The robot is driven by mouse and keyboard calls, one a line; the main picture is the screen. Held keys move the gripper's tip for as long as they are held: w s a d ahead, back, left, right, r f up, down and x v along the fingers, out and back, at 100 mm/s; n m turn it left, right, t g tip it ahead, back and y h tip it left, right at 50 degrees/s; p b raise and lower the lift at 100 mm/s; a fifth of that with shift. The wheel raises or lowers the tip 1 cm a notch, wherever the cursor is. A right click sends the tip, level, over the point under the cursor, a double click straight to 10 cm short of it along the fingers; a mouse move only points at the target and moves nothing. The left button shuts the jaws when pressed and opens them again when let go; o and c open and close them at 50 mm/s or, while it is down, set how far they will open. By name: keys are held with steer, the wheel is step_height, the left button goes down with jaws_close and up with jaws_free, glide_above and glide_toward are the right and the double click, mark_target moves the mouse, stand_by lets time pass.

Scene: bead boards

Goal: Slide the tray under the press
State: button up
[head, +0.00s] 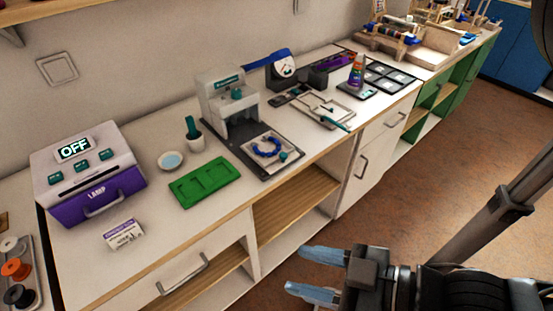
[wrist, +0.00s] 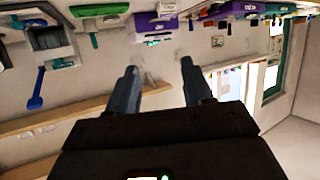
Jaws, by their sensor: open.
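The press (head: 229,97) is a white and grey machine with teal parts on the counter, standing on a dark base plate (head: 238,148). The tray (head: 266,158) is a pale square with a ring of blue beads (head: 268,148) on it and a teal knob (head: 283,156) at its front right. It sits on the dark plate in front of the press, not beneath its head. My gripper (head: 296,270) is open and empty, in front of the counter and apart from the tray. The wrist view shows the open fingers (wrist: 160,88) and the press (wrist: 50,42) upside down.
A green tray (head: 205,182) lies left of the press, with a white dish (head: 171,161) and a teal-handled cup (head: 193,133) nearby. A purple lamp box (head: 90,178) reads OFF. A board with a teal tool (head: 325,110) lies to the right. The floor (head: 440,175) is clear.

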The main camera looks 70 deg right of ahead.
steer(key=w+d+f+m+g+h, duration=0.15)
steer(key=w+d+f+g, duration=0.5)
steer(key=w+f, duration=0.65)
steer(key=w+d+n, duration=0.1)
steer(key=d, duration=0.5)
steer(key=w+d+r+g+y, duration=0.1)
steer(key=d, duration=0.6)
steer(key=w+d+r+n+y, duration=0.1)
steer(key=w+d, duration=0.1)
steer(key=d, duration=0.4)
steer(key=shift+w+d+r+n+g, duration=0.1)
steer(key=shift+d+r+n+g, duration=0.15)
steer(key=shift+n, duration=0.1)
steer(key=n+g+y, duration=0.2)
glide_toward(284, 154)
steer(key=shift+h, duration=0.25)
steer(key=shift+a+b+x, duration=0.15)
steer(key=shift+b+x, duration=0.45)
steer(key=shift+x, duration=1.45)
steer(key=shift+a+b+x, duration=0.15)
steer(key=shift+b+x, duration=0.4)
steer(key=shift+x, duration=1.55)
steer(key=shift+c, duration=0.4)
steer(key=shift+r, duration=0.1)
jaws_close()
